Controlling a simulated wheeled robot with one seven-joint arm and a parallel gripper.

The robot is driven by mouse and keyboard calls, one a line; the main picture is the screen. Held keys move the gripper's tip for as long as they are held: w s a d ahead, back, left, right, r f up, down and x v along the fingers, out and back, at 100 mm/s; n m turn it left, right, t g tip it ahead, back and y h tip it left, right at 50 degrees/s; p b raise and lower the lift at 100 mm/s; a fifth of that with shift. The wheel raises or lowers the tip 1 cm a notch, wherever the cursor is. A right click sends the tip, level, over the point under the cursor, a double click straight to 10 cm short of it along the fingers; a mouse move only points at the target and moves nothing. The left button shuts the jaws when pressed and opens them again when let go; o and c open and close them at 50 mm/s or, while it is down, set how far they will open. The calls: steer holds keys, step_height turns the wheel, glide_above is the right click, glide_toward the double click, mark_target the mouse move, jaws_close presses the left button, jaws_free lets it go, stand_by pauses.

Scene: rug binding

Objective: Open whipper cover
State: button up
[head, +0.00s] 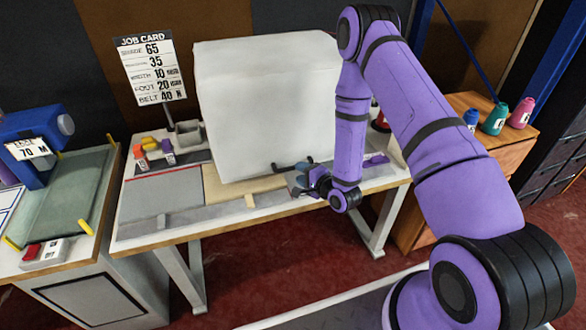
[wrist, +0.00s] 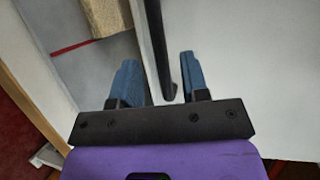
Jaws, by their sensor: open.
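The whipper cover (head: 262,100) is a large white box-shaped hood on the worktable, and it looks down. Its dark bar handle (head: 286,166) runs along the lower front edge. My gripper (head: 303,178) is at the right part of that edge, close to the handle. In the wrist view my gripper (wrist: 158,78) has its two blue fingers apart. The black handle (wrist: 155,45) runs into the gap between them, nearer the right finger. I see no clear contact, and the depth is hard to judge. The white cover (wrist: 240,60) fills the right side.
A job card (head: 152,68) stands behind the worktable (head: 165,200). Small coloured spools (head: 153,147) sit left of the cover. A blue machine (head: 40,135) stands on the left bench. Thread cones (head: 495,118) stand on the wooden cabinet at right. Space above the cover looks free.

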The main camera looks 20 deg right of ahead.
steer(key=shift+x, duration=2.35)
jaws_close()
